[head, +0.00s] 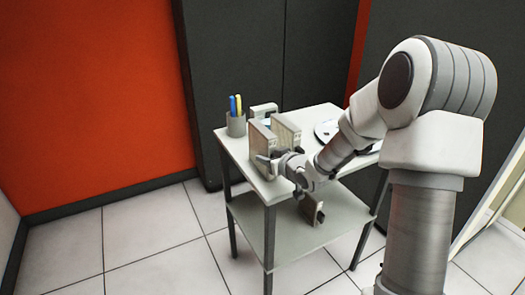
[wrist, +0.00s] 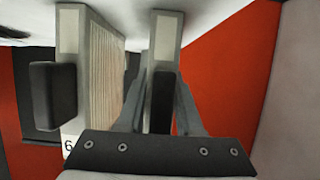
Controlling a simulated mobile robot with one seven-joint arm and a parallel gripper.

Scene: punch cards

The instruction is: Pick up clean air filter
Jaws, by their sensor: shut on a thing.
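Two upright box-shaped air filters stand side by side on the small white table. My gripper (wrist: 160,105) is shut on the dark handle of one filter (wrist: 167,38), the left one (head: 262,140) in the head view. Its top touches or nearly touches the tabletop edge in the wrist view, which looks inverted; I cannot tell if it is lifted. The other filter (wrist: 72,40) shows beige pleats, a dark handle and a label with a "6"; it is the right one (head: 287,130) in the head view. The held filter's pleats are hidden in the wrist view.
The white table (head: 240,152) has a lower shelf (head: 270,222). A grey cup (head: 236,126) with blue and yellow pens stands at its back left, beside a small pale device (head: 263,109). Open floor lies in front.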

